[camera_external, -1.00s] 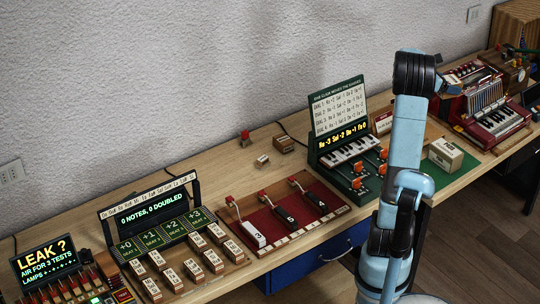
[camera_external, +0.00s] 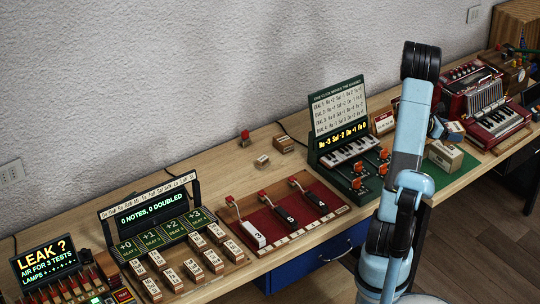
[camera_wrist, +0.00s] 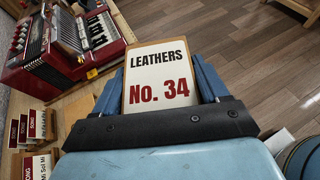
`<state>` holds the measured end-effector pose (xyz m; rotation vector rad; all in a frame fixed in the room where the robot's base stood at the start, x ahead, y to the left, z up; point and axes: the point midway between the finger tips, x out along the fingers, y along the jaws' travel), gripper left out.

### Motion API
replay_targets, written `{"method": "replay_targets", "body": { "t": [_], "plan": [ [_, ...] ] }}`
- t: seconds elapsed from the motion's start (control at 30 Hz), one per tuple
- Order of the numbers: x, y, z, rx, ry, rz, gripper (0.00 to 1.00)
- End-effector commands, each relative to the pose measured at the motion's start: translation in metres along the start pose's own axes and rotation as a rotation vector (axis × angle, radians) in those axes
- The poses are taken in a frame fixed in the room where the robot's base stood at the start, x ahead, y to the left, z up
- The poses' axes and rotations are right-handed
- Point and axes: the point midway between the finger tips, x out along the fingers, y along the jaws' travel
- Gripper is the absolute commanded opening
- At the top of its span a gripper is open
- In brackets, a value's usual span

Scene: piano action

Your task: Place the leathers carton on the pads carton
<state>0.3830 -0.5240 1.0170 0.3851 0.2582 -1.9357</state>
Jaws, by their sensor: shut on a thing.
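The leathers carton (camera_wrist: 160,75), with a white face reading "LEATHERS No. 34" and tan edges, fills the middle of the wrist view. My gripper (camera_wrist: 160,88) is shut on it, with one blue finger along each side. In the external view the held carton (camera_external: 455,130) shows just right of my arm, seemingly in the air. Below it in the picture, a cream carton (camera_external: 448,155) sits on a green mat; its label is too small to read, but it may be the pads carton. No pads label shows in the wrist view.
A red accordion (camera_external: 490,108) stands on the bench (camera_external: 95,198) to the right. A green keyboard unit (camera_external: 338,112) with a sign stands left of my arm. The bench edge drops to a wooden floor.

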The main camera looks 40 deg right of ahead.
Motion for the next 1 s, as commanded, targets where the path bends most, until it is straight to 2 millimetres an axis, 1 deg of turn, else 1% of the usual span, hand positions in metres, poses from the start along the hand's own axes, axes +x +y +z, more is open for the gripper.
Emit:
{"method": "replay_targets", "body": {
  "t": [0.17,0.27,0.67,1.0],
  "plan": [
    [0.008,0.005,-0.010,-0.001,0.000,0.000,0.42],
    [0.017,0.017,-0.013,0.000,0.000,-0.001,0.42],
    [0.064,0.078,-0.028,0.001,0.001,-0.001,0.42],
    [0.096,0.108,-0.060,0.000,0.001,0.000,0.42]
  ]
}}
